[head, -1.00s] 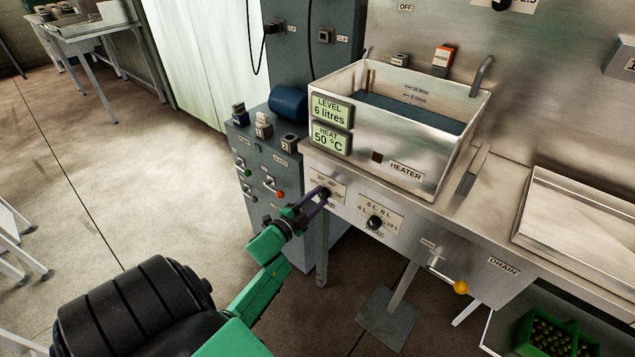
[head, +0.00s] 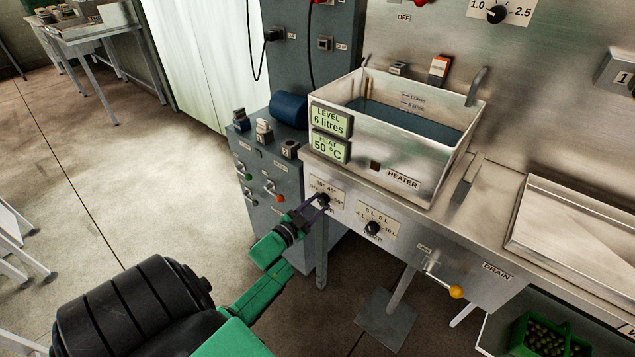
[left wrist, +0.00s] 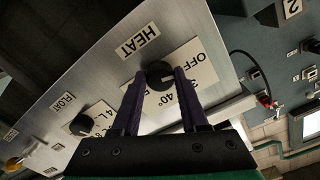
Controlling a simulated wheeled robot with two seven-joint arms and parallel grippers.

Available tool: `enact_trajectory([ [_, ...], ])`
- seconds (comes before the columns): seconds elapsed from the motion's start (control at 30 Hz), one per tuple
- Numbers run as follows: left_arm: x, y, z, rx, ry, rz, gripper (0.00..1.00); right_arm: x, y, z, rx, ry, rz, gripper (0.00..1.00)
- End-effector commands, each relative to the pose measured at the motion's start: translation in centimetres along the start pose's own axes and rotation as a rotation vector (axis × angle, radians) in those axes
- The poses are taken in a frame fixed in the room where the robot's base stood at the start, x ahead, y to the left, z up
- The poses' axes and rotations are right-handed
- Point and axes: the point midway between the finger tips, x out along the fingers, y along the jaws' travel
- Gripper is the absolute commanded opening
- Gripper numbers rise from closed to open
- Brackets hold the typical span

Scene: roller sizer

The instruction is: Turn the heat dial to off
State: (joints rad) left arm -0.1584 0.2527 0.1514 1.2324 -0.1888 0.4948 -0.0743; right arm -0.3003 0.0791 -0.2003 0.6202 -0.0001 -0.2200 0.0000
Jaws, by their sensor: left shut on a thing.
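A pale mark on the knob faces right in the wrist view; I cannot tell the exact setting. The heat display (head: 327,148) reads 50 °C. My right gripper is not in view.
Further right is a drain lever with a yellow knob (head: 456,291). The open tank (head: 440,158) holds water; its level display (head: 328,120) reads 6 litres. A grey control cabinet (head: 270,180) stands left.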

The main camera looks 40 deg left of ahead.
Motion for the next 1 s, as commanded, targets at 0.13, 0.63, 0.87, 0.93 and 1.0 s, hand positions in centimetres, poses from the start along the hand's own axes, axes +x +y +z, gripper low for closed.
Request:
enact_trajectory([
  [0.13, -0.1, 0.1, 0.2, -0.008, -0.005, 0.001, 0.00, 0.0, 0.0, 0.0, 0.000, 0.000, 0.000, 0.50],
  [0.63, -0.1, 0.1, 0.1, -0.006, -0.002, 0.000, 0.73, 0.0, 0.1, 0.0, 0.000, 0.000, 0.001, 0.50],
  [0.87, -1.0, 0.1, 0.1, -0.006, -0.003, 0.001, 0.73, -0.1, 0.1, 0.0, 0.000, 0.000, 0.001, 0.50],
  [0.93, -2.2, 0.1, 0.1, -0.007, -0.004, 0.002, 0.73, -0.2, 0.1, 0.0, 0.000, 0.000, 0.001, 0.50],
  [1.0, -4.0, 0.1, 0.1, -0.007, -0.005, 0.001, 0.73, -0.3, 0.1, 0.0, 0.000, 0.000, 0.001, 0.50],
])
